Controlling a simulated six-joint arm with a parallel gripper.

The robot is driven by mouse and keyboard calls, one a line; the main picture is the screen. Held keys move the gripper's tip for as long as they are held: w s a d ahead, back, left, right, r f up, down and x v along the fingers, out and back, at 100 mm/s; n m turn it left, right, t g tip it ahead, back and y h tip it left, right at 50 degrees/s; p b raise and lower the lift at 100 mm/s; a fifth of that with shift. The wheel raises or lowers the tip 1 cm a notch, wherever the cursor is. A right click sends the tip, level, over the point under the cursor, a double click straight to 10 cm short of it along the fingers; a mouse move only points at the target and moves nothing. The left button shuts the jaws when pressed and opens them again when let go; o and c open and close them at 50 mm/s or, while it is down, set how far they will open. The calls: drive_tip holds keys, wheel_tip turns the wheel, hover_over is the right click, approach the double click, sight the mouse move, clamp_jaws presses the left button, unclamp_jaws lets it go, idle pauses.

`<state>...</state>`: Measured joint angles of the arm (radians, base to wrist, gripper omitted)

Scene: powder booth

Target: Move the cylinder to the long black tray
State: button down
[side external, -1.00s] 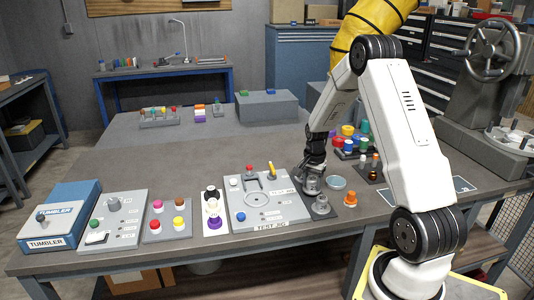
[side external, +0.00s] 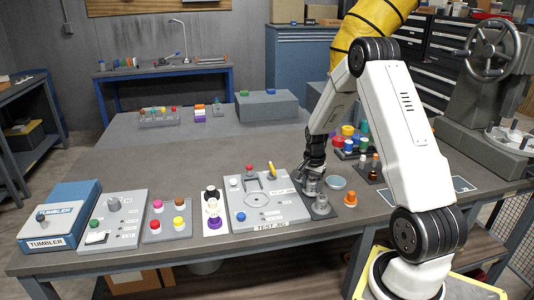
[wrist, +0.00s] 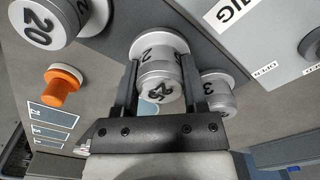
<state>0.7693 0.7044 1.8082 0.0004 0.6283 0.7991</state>
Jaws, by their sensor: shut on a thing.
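My gripper (wrist: 160,82) is shut on a silver cylinder (wrist: 160,88) with dark numbers on its end and side. One finger is on each side of it in the wrist view. In the side view my gripper (side external: 312,180) is low at the right edge of the test jig, and the cylinder is small and partly hidden there. I cannot tell if it touches the surface below. A long dark tray (side external: 345,155) with colored pieces may be the black tray; I cannot tell for sure.
A silver cylinder marked 20 (wrist: 45,22) and one marked 3 (wrist: 216,97) stand close to my gripper. An orange knob-like piece (wrist: 62,86) is at left. The test jig (side external: 265,205) is beside my gripper.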

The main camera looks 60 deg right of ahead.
drive_tip(key=shift+f, duration=0.15)
idle(0.4)
drive_tip(key=shift+c, duration=0.3)
unclamp_jaws()
drive_tip(key=shift+o, duration=0.3)
idle(0.4)
drive_tip(key=shift+r, duration=4)
drive_tip(key=shift+a, duration=0.15)
